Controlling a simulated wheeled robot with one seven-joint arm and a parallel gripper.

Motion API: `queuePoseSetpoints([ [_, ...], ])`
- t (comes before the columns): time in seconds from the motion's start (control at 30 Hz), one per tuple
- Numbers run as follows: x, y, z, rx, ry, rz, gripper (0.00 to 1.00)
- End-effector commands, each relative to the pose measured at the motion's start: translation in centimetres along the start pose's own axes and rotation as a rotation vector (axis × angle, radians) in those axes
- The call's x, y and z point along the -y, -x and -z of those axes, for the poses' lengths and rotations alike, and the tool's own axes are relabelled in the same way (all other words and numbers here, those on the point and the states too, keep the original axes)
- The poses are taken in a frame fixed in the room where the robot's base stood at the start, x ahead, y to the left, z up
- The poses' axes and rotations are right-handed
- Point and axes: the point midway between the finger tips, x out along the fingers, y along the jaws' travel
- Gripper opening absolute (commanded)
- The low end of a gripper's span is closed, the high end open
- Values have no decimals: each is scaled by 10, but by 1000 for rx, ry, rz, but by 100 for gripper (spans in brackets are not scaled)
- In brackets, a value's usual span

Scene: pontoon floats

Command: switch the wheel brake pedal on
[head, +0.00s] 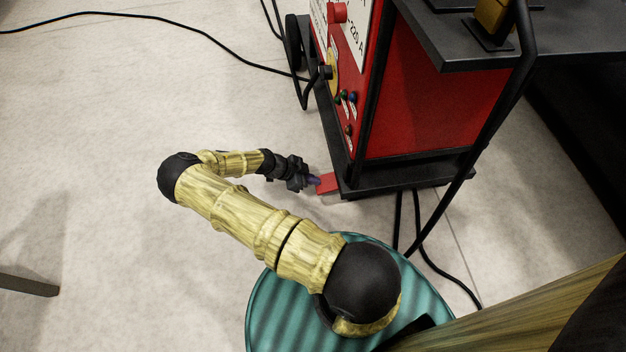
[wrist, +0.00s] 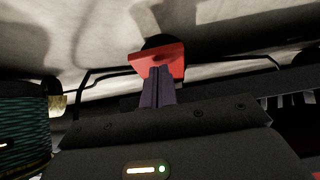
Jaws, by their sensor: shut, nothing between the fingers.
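The wheel brake pedal (head: 328,184) is a small red plate at the lower front corner of the red welding machine's black base (head: 400,180). My gripper (head: 315,181) is shut and empty, with its purple fingertips right at the pedal's left end. In the wrist view the closed fingers (wrist: 158,80) point at the red pedal (wrist: 157,58) and overlap its near edge. I cannot tell whether they touch it or stop just short. A dark round shape, possibly the caster wheel, shows behind the pedal.
The red machine (head: 430,115) stands on its cart, with knobs on its front panel. Black cables (head: 430,255) hang down on the right, and another cable (head: 215,45) crosses the floor at the back.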

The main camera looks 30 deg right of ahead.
Motion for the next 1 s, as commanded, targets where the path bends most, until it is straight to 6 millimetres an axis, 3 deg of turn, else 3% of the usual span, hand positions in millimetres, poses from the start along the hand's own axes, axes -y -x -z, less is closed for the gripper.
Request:
queuePoseSetpoints([
  [0.77, 0, -8, -15, 8, 1, 5, 0],
  [1.0, 0, 5, -4, 7, -1, 4, 0],
])
